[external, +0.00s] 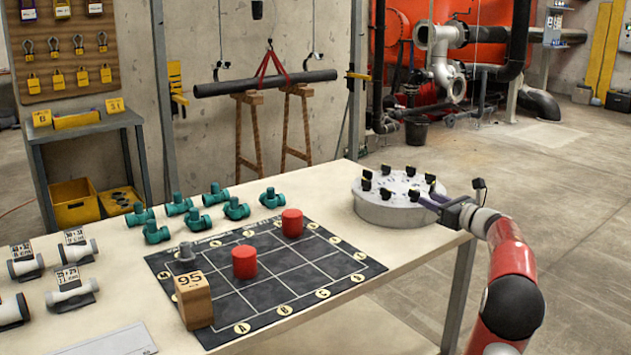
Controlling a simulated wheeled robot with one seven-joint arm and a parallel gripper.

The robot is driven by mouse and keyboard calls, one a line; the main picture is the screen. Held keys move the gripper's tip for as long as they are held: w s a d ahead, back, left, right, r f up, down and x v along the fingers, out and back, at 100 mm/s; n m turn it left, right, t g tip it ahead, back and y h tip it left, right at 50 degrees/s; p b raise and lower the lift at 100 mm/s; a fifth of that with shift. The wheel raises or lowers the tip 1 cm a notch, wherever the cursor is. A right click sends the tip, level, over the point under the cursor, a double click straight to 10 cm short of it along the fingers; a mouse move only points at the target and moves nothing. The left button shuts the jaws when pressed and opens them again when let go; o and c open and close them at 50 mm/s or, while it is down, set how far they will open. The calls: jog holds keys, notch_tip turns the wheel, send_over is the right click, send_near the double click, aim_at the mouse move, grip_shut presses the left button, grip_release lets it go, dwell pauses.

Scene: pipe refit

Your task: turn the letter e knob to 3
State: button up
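A round grey drum (390,214) stands at the right end of the table, with several black knobs on white dials around its top. The letters and numbers on the dials are too small to read, so I cannot tell which is the letter e knob. My gripper (427,203) reaches in from the right over the drum's right edge. Its fingertips are close to a black knob (414,195) on the right side of the top. I cannot tell whether they touch it or how far apart they are.
Left of the drum lies a dark grid mat (300,281) with two red cylinders (292,222) (244,262) and a wooden block marked 95 (194,298). Several teal pipe fittings (215,196) lie behind it. White pipe pieces (71,291) lie at left.

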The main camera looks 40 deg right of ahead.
aim_at(415, 192)
jog(key=w, duration=0.6)
jog(key=shift+w+p, duration=0.3)
jog(key=shift+w, duration=0.05)
grip_shut()
